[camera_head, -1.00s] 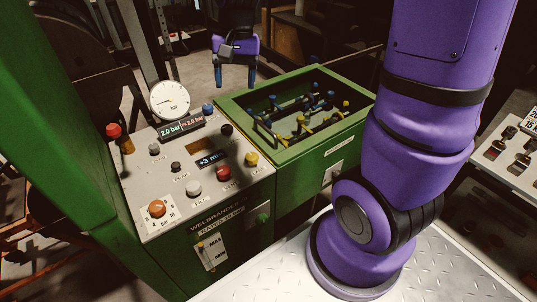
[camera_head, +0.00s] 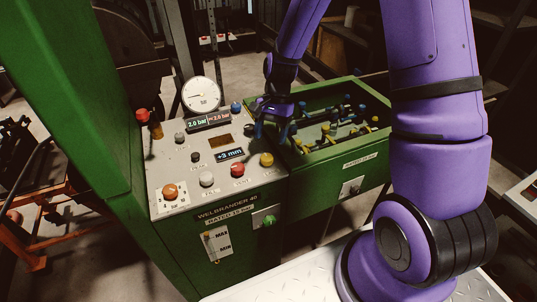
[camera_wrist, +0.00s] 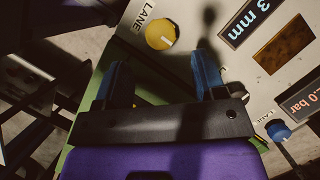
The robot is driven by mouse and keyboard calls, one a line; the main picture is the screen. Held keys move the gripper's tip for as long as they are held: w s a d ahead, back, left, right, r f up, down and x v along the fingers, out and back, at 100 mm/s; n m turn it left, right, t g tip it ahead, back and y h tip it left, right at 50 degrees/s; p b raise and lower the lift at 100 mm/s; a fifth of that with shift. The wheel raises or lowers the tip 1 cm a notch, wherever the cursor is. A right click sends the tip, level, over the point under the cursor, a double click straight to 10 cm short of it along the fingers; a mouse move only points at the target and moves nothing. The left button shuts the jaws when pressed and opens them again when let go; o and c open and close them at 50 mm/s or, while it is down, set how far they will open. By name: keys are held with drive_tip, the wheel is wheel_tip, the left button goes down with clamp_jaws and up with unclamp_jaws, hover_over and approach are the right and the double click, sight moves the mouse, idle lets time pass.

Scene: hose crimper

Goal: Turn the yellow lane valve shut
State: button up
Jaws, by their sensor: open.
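The yellow lane valve is a round yellow knob (camera_head: 266,159) at the right edge of the sloped control panel (camera_head: 172,171). In the wrist view the yellow knob (camera_wrist: 161,34) sits beside a "LANE" label, with a pale mark on its face. My gripper (camera_head: 271,134) has blue fingers and hangs over the right side of the panel, behind the knob in the head view. In the wrist view my gripper (camera_wrist: 160,70) is open and empty. The knob appears just beyond and between the fingertips, apart from them.
A red knob (camera_head: 238,170), a white knob (camera_head: 206,179) and an orange knob (camera_head: 170,191) line the panel's front. A blue knob (camera_head: 236,107) and a round gauge (camera_head: 201,95) are at the back. A green bin (camera_head: 341,149) with several fittings stands right.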

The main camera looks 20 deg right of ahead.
sight(267, 156)
drive_tip(key=x, duration=0.6)
drive_tip(key=shift+a+f, duration=0.1)
drive_tip(key=shift+f, duration=0.15)
drive_tip(key=c, duration=0.9)
